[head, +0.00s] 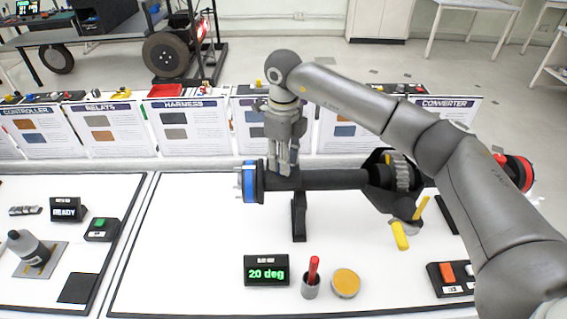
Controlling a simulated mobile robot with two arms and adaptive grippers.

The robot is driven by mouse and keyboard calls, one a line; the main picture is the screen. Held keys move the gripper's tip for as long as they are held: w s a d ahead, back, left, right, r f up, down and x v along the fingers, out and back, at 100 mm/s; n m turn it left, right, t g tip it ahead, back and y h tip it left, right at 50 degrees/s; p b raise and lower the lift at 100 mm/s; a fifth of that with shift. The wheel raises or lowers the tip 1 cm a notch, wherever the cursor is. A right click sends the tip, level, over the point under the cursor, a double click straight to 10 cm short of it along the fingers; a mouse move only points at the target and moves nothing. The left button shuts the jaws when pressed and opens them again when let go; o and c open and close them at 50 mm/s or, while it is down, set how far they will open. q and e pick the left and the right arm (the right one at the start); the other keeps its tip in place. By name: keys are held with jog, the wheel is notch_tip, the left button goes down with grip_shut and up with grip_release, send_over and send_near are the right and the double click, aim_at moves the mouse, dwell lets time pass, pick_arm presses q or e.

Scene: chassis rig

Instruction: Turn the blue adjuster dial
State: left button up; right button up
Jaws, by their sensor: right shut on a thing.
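A blue ring (249,182) with studs marks the left end of a black axle tube (330,180). My right gripper (283,168) points down at the tube just right of this ring. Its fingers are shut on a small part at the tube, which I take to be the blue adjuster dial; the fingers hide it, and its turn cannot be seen. A small display (266,271) in front reads "20 deg" in green. My left gripper is not in view.
A stand (299,217) holds up the axle. A cup with a red tool (312,275) and a round tan-topped tin (346,283) stand in front. Yellow parts (400,236) stick out below the axle's middle. A red ring (519,172) marks its right end.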

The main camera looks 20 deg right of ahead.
jog(key=shift+w+n+b, duration=0.1)
jog(key=shift+n+b, duration=0.35)
jog(key=shift+n, duration=0.55)
jog(key=shift+r, duration=0.1)
jog(key=o, duration=1)
notch_tip(320, 180, up, 12)
jog(key=shift+f, duration=0.1)
